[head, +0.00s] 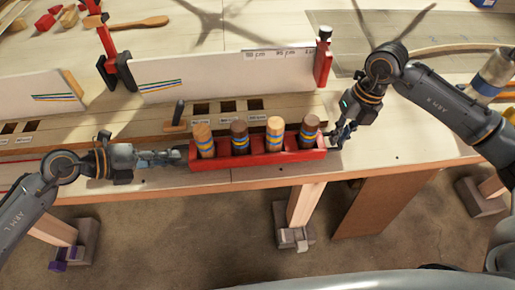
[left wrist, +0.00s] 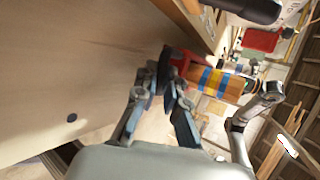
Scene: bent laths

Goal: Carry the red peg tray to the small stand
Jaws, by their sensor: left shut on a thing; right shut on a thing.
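The red peg tray (head: 262,160) is a long narrow tray near the front edge of the workbench in the head view. It holds several upright wooden pegs (head: 275,138), light and dark, with blue and yellow bands. My left gripper (head: 184,157) is shut on the tray's left end. My right gripper (head: 334,137) is shut on its right end. In the left wrist view the fingers of my left gripper (left wrist: 165,85) close on the red end of the tray (left wrist: 178,62), with a banded peg (left wrist: 215,82) beyond. I cannot tell whether the tray touches the bench. The small stand is not identifiable.
A white fence board (head: 220,78) with red clamps (head: 323,62) stands behind the tray. A dark-handled tool (head: 179,115) and square slots (head: 228,106) lie just behind it. A brown panel (head: 385,200) and wooden legs (head: 304,203) are below the bench edge. Concrete floor is open in front.

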